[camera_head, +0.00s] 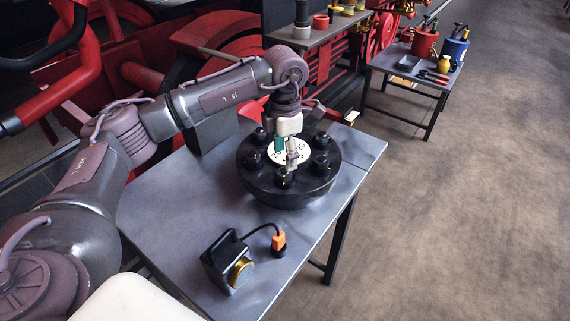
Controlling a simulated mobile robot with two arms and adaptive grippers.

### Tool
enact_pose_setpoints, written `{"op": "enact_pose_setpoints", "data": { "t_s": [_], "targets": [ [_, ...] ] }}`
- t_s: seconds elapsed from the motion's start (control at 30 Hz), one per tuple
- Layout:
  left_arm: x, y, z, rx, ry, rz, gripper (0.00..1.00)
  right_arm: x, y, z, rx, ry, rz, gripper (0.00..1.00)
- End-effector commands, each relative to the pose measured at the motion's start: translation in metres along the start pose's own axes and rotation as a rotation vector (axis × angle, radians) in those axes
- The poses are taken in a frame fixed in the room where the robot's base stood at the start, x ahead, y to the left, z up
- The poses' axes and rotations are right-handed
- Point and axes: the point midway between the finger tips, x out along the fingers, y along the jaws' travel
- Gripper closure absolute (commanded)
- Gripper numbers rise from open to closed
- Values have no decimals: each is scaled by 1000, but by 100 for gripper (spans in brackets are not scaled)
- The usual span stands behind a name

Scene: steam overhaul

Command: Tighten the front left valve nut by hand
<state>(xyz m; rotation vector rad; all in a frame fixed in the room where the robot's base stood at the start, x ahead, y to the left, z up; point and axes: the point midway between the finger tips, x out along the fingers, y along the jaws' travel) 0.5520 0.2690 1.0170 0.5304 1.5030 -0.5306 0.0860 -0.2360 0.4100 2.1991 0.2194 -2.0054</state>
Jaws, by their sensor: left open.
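A round black valve (262,188) stands on the grey metal table, with a white numbered dial (275,153) in its middle. Several dark nuts sit in a ring on its top, among them a left nut (254,158), a front nut (283,178) and a right nut (320,163). My left gripper (291,160) points down over the dial, close behind the front nut. It is open, with no nut seen between its fingers. I cannot tell whether it touches the valve. The gripper hides part of the dial. My right gripper is not in view.
A red locomotive (235,35) and a shelf (325,30) stand behind. A second table (397,73) with red and blue buckets is farther right. The floor at right is clear.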

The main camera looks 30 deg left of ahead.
Motion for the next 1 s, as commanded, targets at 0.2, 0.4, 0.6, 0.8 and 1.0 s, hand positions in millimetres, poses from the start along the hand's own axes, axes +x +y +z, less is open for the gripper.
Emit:
{"op": "enact_pose_setpoints", "data": {
  "t_s": [0.2,0.4,0.6,0.8,1.0],
  "targets": [
    [-46,1,1,0,-3,3,38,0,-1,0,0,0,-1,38],
    [-67,1,1,0,-3,1,38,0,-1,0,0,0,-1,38],
    [-71,0,0,0,0,1,38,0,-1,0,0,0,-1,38],
    [-70,0,0,0,-1,1,38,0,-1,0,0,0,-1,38],
    [-70,1,0,0,-1,1,38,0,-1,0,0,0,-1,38]
  ]
}}
